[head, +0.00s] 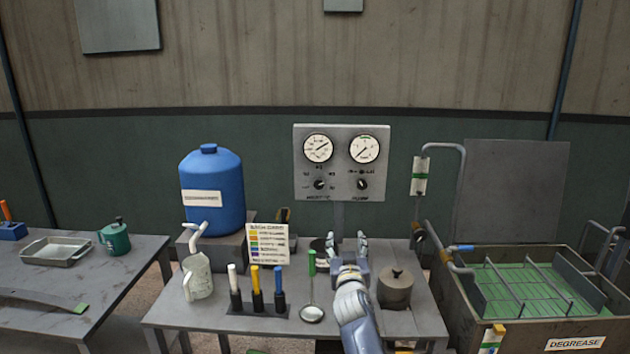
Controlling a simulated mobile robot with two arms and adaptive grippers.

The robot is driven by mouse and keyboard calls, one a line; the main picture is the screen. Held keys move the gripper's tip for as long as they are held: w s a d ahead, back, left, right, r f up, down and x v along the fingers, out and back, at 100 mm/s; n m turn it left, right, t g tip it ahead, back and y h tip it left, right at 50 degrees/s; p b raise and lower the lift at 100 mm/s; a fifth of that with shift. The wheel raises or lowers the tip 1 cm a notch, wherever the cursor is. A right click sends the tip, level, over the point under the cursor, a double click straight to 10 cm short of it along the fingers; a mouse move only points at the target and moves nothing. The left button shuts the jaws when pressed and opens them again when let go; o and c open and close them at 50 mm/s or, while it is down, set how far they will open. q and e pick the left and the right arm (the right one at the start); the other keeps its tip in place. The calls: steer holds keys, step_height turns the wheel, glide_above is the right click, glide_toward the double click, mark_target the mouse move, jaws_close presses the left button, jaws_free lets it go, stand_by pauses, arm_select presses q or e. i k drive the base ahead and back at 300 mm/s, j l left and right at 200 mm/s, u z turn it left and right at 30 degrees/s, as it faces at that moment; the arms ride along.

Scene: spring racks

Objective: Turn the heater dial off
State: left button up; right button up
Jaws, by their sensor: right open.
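A grey control panel (340,163) stands upright behind the middle bench, with two round white gauges in its upper half. Below the left gauge is a dark knob (319,184) with a label that seems to read heater. A second dark knob (362,184) sits below the right gauge, with a label that seems to read pump. The knobs' exact settings are too small to read. My right gripper (347,243) is open, fingers pointing up, below the panel and apart from both knobs. No object shows between its fingers. My left gripper is out of view.
A blue drum (212,188), a colour-coded card (268,246) and a rack of coloured-handled tools (257,308) are left of my right arm. A grey lidded pot (395,287) is close on its right. A degrease tank (480,325) stands at far right.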

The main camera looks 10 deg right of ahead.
mark_target(318, 182)
steer(key=i, duration=1.05)
steer(key=i+l, duration=0.3)
